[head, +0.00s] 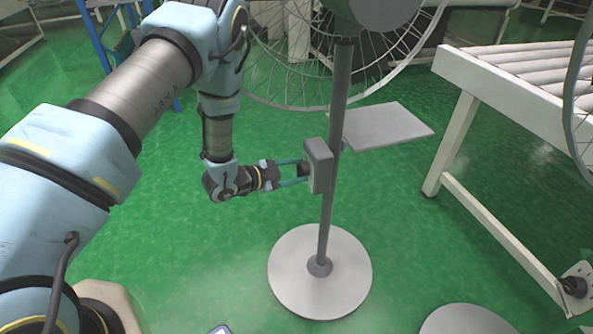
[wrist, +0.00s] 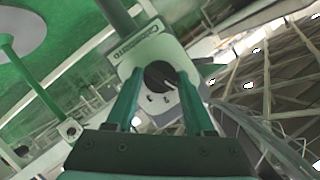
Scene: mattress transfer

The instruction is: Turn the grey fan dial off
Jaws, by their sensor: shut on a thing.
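The grey fan stands upright on a round base (head: 320,272), with a grey pole (head: 336,110) and a control box (head: 320,165) partway up it. The fan's wire cage (head: 290,70) is at the top, partly out of frame. In the wrist view the box's pale face (wrist: 150,52) carries a round black dial (wrist: 160,75) with marks below it. My gripper (head: 301,170) reaches the box from the left in the head view. In the wrist view its two teal fingers (wrist: 162,90) are on either side of the dial, shut on it. The dial's exact setting is hard to read.
A white roller conveyor (head: 500,80) stands at the right. A flat grey panel (head: 388,125) is behind the pole. Another round base (head: 468,320) is at the bottom right edge. Green floor is open left of the fan's base.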

